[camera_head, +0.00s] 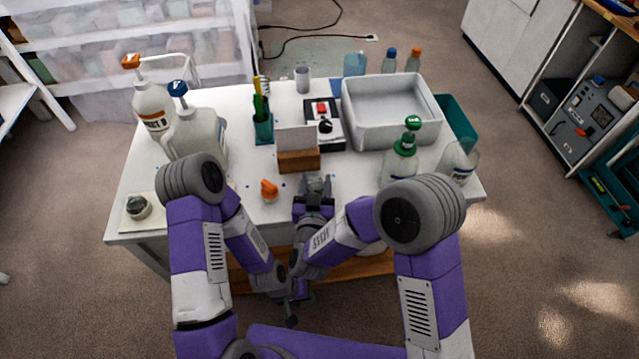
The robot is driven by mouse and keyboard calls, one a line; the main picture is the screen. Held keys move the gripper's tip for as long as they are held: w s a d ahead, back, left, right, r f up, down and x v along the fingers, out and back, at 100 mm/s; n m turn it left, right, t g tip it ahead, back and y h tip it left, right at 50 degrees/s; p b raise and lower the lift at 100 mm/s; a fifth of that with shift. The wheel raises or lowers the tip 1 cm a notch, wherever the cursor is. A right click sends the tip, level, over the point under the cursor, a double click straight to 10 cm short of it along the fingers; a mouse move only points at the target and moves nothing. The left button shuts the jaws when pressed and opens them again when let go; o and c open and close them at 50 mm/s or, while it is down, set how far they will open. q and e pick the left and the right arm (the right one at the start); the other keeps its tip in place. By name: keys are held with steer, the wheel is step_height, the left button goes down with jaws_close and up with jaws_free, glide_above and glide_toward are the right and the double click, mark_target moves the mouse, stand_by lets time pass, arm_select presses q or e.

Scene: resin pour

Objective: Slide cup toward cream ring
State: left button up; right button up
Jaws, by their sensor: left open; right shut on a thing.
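My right gripper (314,184) is over the front middle of the white table (250,222), just in front of a wooden block with a white card. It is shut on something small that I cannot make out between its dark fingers. My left gripper (290,317) is open and low, in front of the table edge, away from the objects. A small grey cup (302,80) stands upright at the back of the table, apart from both grippers. I cannot make out a cream ring clearly; my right arm hides part of the front right table.
The wooden block (299,161) and an orange-topped item (269,190) are near my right gripper. Pump bottles (152,108) stand at left, a green-topped bottle (400,165) at right. A grey bin (395,129) fills the back right.

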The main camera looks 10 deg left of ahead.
mark_target(316, 191)
steer(key=o, duration=1.1)
steer(key=shift+s, duration=0.1)
steer(key=s, duration=0.2)
steer(key=s+p, duration=0.1)
steer(key=s, duration=0.4)
steer(key=shift+s+d+r, duration=0.2)
steer(key=shift+d, duration=0.2)
